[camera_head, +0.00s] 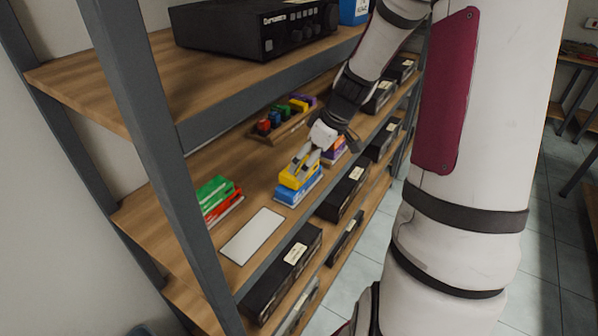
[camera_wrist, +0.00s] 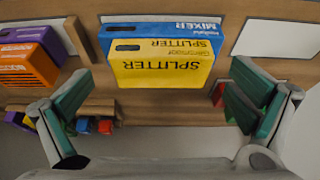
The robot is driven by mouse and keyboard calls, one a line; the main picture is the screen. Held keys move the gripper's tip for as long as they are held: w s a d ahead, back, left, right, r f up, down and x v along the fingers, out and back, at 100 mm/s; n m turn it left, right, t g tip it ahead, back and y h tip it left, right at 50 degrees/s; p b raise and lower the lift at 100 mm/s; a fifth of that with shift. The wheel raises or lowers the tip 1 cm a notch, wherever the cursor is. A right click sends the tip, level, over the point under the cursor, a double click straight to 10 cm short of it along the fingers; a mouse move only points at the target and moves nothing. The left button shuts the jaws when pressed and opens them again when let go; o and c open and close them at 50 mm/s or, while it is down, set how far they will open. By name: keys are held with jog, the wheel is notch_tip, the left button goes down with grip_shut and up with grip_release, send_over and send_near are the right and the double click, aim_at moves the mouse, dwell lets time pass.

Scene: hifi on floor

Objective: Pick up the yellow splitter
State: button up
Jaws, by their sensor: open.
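The yellow splitter (camera_head: 292,181) is a yellow box resting on the blue mixer box (camera_head: 299,192) on the middle shelf. In the wrist view the splitter (camera_wrist: 163,72) lies in the middle, its lettering upside down, with a strip of the blue mixer (camera_wrist: 160,31) showing behind it. My gripper (camera_head: 303,160) is over the splitter, seen partly from behind in the head view. In the wrist view my gripper (camera_wrist: 160,88) is open, with one green-padded finger on each side of the splitter and a visible gap on both sides. Whether the fingertips reach down to its height is unclear.
Purple and orange boxes (camera_wrist: 25,65) stand close on one side. Green and red boxes (camera_head: 216,196) stand on the other, past a white panel (camera_head: 252,235). A wooden rack (camera_head: 280,128) with coloured blocks lies behind. The upper shelf (camera_head: 150,85) overhangs.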

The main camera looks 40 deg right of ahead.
jog(key=x, duration=0.4)
jog(key=shift+w+a+f, duration=0.1)
jog(key=shift+w+a, duration=0.1)
jog(key=shift+w, duration=0.05)
jog(key=c, duration=1)
